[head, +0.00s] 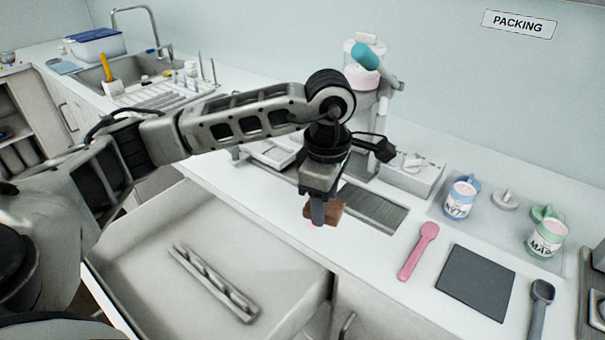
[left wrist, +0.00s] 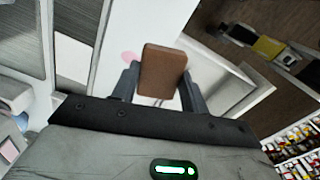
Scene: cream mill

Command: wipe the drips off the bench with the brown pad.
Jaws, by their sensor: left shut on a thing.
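My left gripper (head: 318,212) is shut on the brown pad (head: 331,212), low over the front part of the white bench (head: 372,237). In the left wrist view the brown pad (left wrist: 163,71) sits between the two fingers. A faint pink drip (left wrist: 129,57) shows on the bench just left of the pad there. In the head view a trace of pink (head: 309,225) shows by the fingertips; the pad and gripper may hide more. I cannot tell whether the pad touches the bench. My right gripper is not in view.
An open drawer (head: 140,283) with a metal rack juts out below the bench. A grey grate (head: 372,208), a pink scoop (head: 418,252), a dark square mat (head: 475,282) and a dark scoop (head: 540,300) lie rightward. Tubs (head: 461,199) stand behind, and a mill (head: 362,95) at the back.

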